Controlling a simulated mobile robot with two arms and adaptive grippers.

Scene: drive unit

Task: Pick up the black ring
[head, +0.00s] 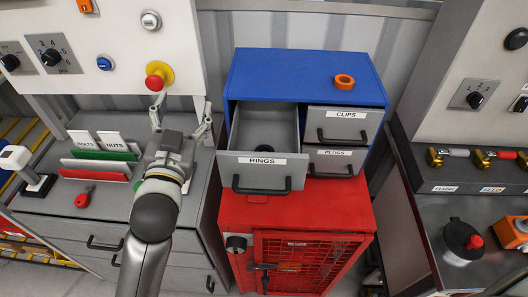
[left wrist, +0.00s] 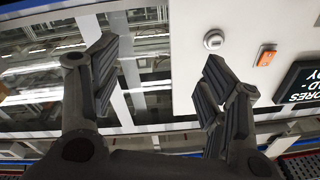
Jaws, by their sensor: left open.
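The drawer labelled RINGS (head: 240,172) is pulled open from the blue cabinet (head: 300,70). A small dark round shape, seemingly the black ring (head: 268,151), lies inside it near the front panel, partly hidden by that panel. My left gripper (head: 181,114) is raised left of the open drawer, in front of the light panel, with its fingers spread and nothing between them. In the left wrist view my left gripper (left wrist: 160,72) is also open and empty, facing the wall panel; the ring does not show there. My right gripper is not in view.
An orange ring (head: 344,81) lies on the blue cabinet. The CLIPS drawer (head: 343,121) and PLUGS drawer (head: 333,160) are shut. A red cabinet (head: 300,207) stands below. Left is a grey bench with green and red racks (head: 95,172). A red button (head: 155,82) protrudes behind my gripper.

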